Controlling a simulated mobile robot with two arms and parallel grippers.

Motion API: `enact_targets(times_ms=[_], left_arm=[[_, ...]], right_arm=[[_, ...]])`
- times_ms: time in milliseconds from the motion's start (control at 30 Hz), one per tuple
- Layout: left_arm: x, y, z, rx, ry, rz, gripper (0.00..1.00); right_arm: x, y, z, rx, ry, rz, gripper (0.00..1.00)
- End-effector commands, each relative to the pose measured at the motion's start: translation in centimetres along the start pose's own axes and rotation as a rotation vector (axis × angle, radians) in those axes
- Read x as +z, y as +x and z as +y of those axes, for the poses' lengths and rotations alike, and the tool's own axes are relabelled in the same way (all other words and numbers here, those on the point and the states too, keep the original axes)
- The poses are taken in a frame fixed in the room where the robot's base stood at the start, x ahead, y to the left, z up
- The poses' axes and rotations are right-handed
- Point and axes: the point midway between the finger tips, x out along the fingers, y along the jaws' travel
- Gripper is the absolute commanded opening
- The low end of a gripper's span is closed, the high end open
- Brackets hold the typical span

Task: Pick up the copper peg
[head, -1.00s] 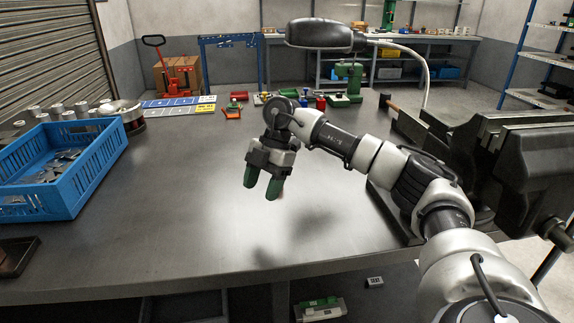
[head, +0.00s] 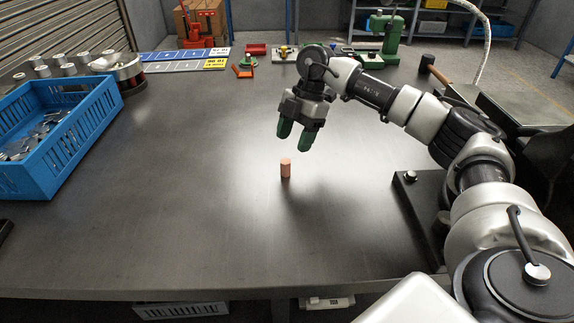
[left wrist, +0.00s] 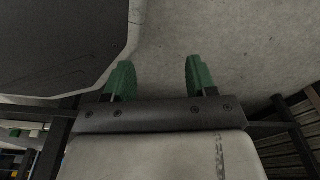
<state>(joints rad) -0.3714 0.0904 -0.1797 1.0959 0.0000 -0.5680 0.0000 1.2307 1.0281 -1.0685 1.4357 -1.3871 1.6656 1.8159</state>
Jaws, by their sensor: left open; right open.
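The copper peg (head: 285,168) is a small copper-coloured cylinder standing upright on the grey metal table (head: 150,235), near the middle in the head view. My right gripper (head: 294,140) hangs above the table just behind and above the peg in the picture, with green fingertips pointing down. It is open and empty, apart from the peg. My left gripper (left wrist: 155,80) shows only in the left wrist view, with its two green fingers spread and nothing between them. The left wrist view does not show the peg.
A blue crate (head: 88,137) with metal pieces stands at the left. Several small parts and a green press (head: 387,32) lie along the back. A hammer (head: 432,68) and a dark vise (head: 520,105) are at the right. The table's middle and front are clear.

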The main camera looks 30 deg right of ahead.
Motion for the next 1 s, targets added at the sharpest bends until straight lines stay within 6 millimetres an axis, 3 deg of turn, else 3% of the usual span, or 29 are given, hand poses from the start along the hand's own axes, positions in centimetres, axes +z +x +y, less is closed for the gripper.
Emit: enact_targets(times_ms=[267,533,867,1000], left_arm=[[-0.7,-0.3,0.0,0.0,-0.001,0.004,0.57],[-1.8,-0.9,0.0,-0.001,-0.002,0.011,0.57],[-2.2,-1.1,0.0,-0.001,-0.002,0.014,0.57],[-2.1,-1.1,0.0,-0.001,-0.002,0.013,0.57]], right_arm=[[0.0,2.6,0.0,-0.001,0.0,0.001,0.59],[0.0,6.6,0.0,-0.001,0.0,0.0,0.59],[0.0,7.4,0.0,0.002,0.0,0.001,0.59],[0.0,7.4,0.0,0.002,0.0,0.001,0.41]])
